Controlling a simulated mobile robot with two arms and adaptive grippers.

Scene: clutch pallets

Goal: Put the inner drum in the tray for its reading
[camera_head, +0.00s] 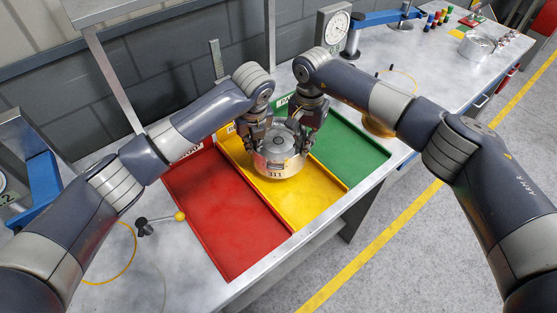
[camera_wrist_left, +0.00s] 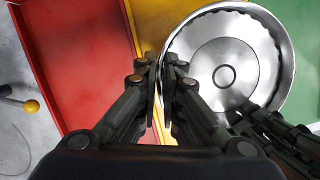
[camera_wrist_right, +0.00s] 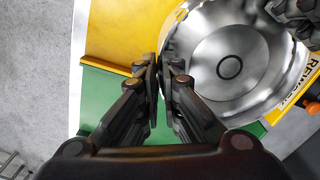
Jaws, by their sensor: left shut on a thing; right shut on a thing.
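The inner drum (camera_head: 279,162), a round metal drum marked 311, is upright over the yellow tray (camera_head: 318,198). I cannot tell whether it touches the tray floor. My left gripper (camera_head: 256,140) is shut on its left rim, and my right gripper (camera_head: 312,124) is shut on its right rim. In the left wrist view the fingers (camera_wrist_left: 161,72) pinch the wall of the drum (camera_wrist_left: 222,72). In the right wrist view the fingers (camera_wrist_right: 164,72) do the same on the drum (camera_wrist_right: 228,68). A label reading REWORK (camera_wrist_right: 309,88) is on the yellow tray.
A red tray (camera_head: 225,215) lies left of the yellow one and a green tray (camera_head: 355,150) right of it. A small yellow-knobbed lever (camera_head: 160,220) stands left of the red tray. A dial gauge (camera_head: 336,27) and another metal drum (camera_head: 476,46) stand further back.

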